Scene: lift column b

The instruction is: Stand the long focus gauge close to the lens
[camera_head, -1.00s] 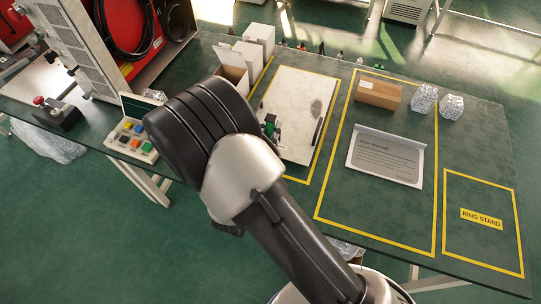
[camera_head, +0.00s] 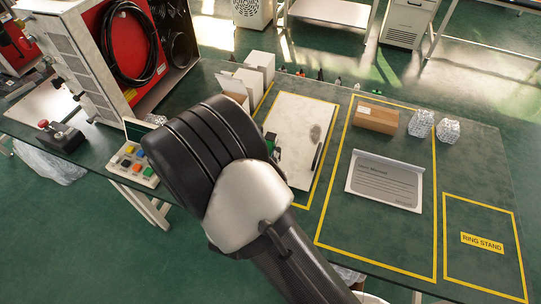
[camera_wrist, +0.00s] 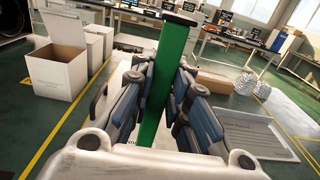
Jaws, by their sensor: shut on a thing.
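My gripper (camera_wrist: 162,78) is shut on a long green bar, which I take to be the long focus gauge (camera_wrist: 172,62). In the head view my arm covers most of the gripper, and only a small green and dark part shows over the near left of a white board (camera_head: 300,115). I cannot make out the lens in either view.
White boxes (camera_head: 256,68) stand behind the board, one open. To the right are a brown box (camera_head: 376,118), foil-wrapped lumps (camera_head: 421,123), a grey manual sheet (camera_head: 385,182) and an empty area marked RING STAND (camera_head: 482,242). A button box (camera_head: 133,161) is at left.

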